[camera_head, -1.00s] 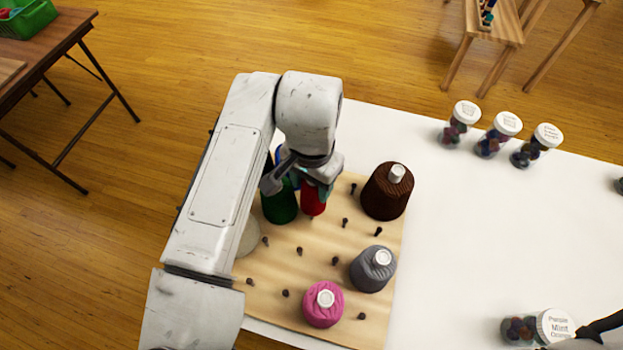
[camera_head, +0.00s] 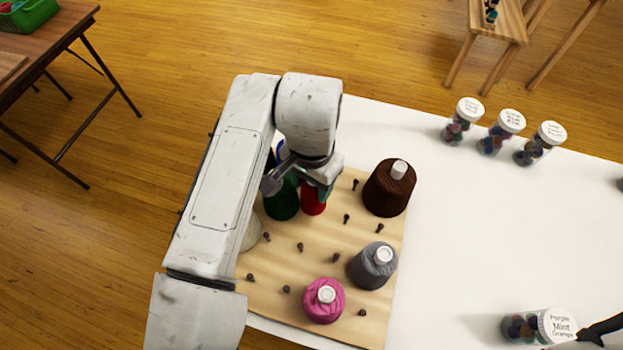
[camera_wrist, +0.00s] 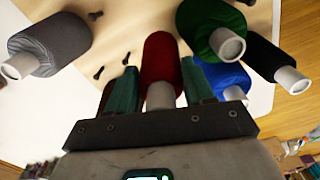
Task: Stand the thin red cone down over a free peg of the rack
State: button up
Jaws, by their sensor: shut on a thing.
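The thin red cone (camera_head: 312,201) is held upright at the back part of the wooden peg rack (camera_head: 310,250), just right of the green cone (camera_head: 281,203). In the wrist view the red cone (camera_wrist: 161,58) stands between the teal fingers of my gripper (camera_wrist: 160,92), with its pale tip toward the camera. My gripper is shut on it. In the head view my gripper (camera_head: 318,186) and arm hide the cone's top. I cannot tell whether a peg is inside its base. Bare pegs show, such as one (camera_head: 346,218) to its right.
A brown cone (camera_head: 388,188), a grey cone (camera_head: 373,266) and a pink cone (camera_head: 324,300) stand on the rack. The wrist view shows blue (camera_wrist: 228,78) and black (camera_wrist: 272,58) cones close by.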

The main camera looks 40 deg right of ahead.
aim_at(311, 196)
jog(key=shift+f+b, duration=1.6)
jog(key=shift+f, duration=0.95)
jog(key=shift+f, duration=0.2)
jog(key=o, duration=1.1)
jog(key=shift+o, duration=0.2)
jog(key=shift+w+r, duration=0.15)
jog(key=shift+r, duration=0.4)
jog(key=r, duration=0.9)
jog(key=shift+s+r, duration=0.25)
jog(key=shift+r, duration=0.15)
